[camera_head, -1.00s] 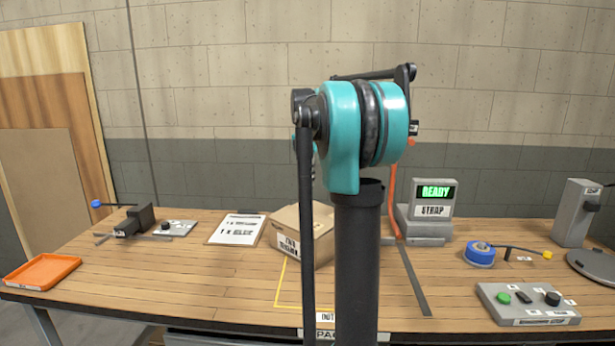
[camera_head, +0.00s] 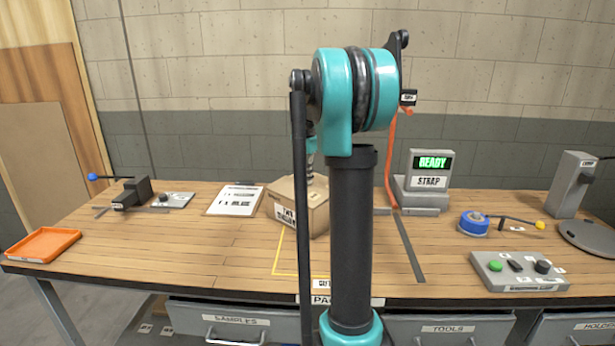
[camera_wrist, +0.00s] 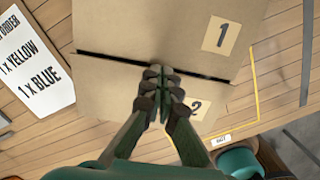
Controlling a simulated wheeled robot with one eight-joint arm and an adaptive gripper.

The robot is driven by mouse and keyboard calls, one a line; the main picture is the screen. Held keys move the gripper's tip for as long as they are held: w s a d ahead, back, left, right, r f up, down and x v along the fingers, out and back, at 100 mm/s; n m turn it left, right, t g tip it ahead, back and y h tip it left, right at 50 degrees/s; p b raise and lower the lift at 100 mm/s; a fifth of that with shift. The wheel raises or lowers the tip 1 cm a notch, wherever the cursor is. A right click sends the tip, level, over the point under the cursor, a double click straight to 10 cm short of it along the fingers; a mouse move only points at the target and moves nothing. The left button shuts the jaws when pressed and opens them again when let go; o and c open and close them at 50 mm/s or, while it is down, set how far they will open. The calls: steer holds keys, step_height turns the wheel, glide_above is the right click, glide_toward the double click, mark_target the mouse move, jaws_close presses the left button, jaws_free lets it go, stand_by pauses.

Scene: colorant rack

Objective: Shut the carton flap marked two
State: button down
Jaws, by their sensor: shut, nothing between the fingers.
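A brown cardboard carton (camera_head: 290,212) stands on the workbench, partly hidden behind my arm in the head view. In the wrist view, flap one (camera_wrist: 175,30) lies across the far part of its top. Flap two (camera_wrist: 105,90) lies on the near side, with a dark narrow gap between the two. My gripper (camera_wrist: 160,78) is shut and empty, over flap two beside the gap. It covers part of the flap and of the label "2". I cannot tell whether the fingertips touch the flap or whether it is fully flat.
An order sheet (camera_wrist: 30,65) lies left of the carton. A strap machine (camera_head: 428,185) reading "READY" stands behind at right. The bench's left middle is clear.

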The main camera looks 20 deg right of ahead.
steer(key=shift+f, duration=0.1)
steer(key=shift+d+f, duration=0.15)
steer(key=shift+f, duration=0.7)
steer(key=shift+r, duration=0.2)
